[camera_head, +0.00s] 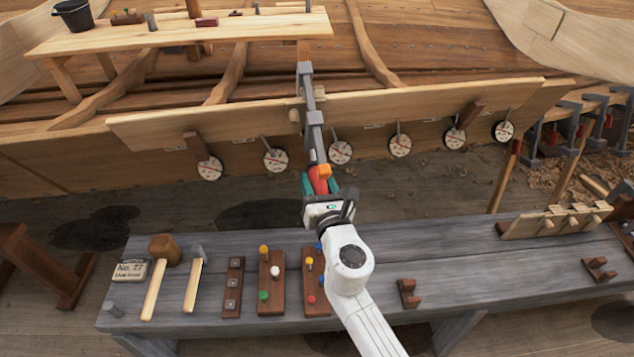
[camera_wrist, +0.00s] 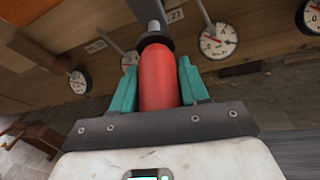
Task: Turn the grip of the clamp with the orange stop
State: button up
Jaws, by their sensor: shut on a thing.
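The clamp (camera_head: 313,115) is a grey bar that runs over the pale plank on the hull's side, with an orange stop (camera_head: 323,170) at its lower end. Its red grip (camera_head: 318,181) sits just below the plank. My gripper (camera_head: 320,188) has teal fingers and is shut on the red grip. In the wrist view the red grip (camera_wrist: 158,80) lies between the fingers of my gripper (camera_wrist: 157,82), with a dark collar at its top end.
Several round dials (camera_head: 340,152) hang along the plank (camera_head: 240,112) on both sides of the clamp. A grey bench (camera_head: 450,255) below holds a mallet (camera_head: 158,265), a hammer and peg boards (camera_head: 270,283). More clamps (camera_head: 570,115) stand at the right.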

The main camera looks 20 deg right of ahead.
jog(key=c, duration=0.4)
jog(key=shift+y, duration=0.3)
